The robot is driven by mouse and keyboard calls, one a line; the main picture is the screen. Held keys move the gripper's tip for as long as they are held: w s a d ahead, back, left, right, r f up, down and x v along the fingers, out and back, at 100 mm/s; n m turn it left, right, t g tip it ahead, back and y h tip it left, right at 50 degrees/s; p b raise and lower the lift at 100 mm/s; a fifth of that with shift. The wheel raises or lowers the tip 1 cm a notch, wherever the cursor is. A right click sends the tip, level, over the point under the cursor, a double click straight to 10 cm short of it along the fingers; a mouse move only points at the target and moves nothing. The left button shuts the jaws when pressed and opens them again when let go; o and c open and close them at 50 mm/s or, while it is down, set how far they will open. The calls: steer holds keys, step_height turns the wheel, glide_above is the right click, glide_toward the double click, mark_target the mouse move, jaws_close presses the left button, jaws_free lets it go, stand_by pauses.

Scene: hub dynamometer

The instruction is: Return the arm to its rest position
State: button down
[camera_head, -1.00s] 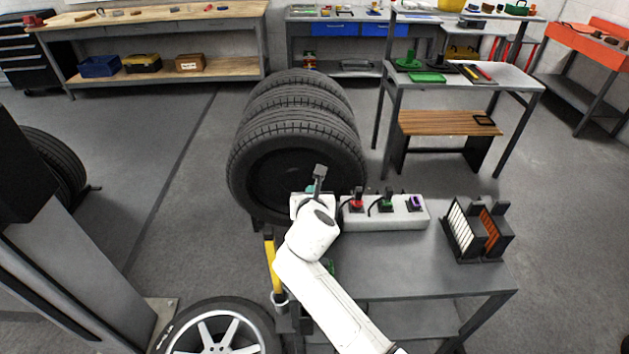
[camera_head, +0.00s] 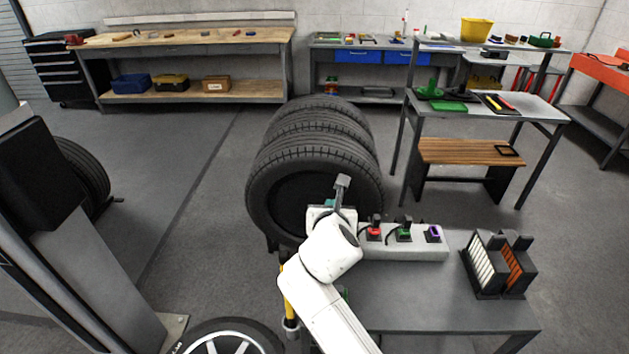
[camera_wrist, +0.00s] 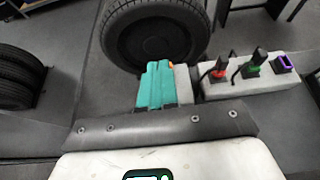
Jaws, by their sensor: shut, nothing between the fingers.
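My white arm (camera_head: 328,250) reaches up from the bottom of the head view, beside the grey bench. My gripper (camera_head: 341,188) is at its upper end, in front of the stacked tires and left of the plugs, seen partly from behind. In the wrist view my gripper (camera_wrist: 160,88) shows as teal fingers close together, with nothing visible held. The grey-white connector strip (camera_head: 405,253) lies on the bench to the right of my wrist. It carries a red plug (camera_head: 374,230), a green plug (camera_head: 404,230) and a purple-rimmed socket (camera_head: 433,233). My arm partly hides the strip's left end.
Black tires (camera_head: 318,160) stand behind my gripper. A rack of white and orange cards (camera_head: 498,265) is on the bench (camera_head: 430,300) at right. A yellow post (camera_head: 288,292) and a spoked wheel (camera_head: 225,343) are low left. Open floor (camera_head: 190,200) lies left.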

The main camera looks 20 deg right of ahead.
steer(key=s+d+f+m+g+y+b, duration=0.1)
steer(key=s+d+f+m+g, duration=0.2)
steer(key=s+f+m, duration=0.55)
steer(key=s+d+f+m+g+b, duration=0.1)
steer(key=s+d+f+m+g, duration=0.2)
steer(key=s+f+m, duration=0.55)
steer(key=s+d+f+m+g+y+b, duration=0.1)
steer(key=s+f+m+g, duration=0.1)
steer(key=s+m, duration=0.6)
steer(key=s+d+f+m+g+y+b, duration=0.1)
steer(key=s+m, duration=0.7)
steer(key=s, duration=1.1)
steer(key=shift+d+f+g+y, duration=0.4)
steer(key=shift+d+f+g, duration=0.4)
steer(key=shift+g, duration=0.4)
steer(key=shift+w+a+f, duration=0.1)
steer(key=shift+a, duration=0.05)
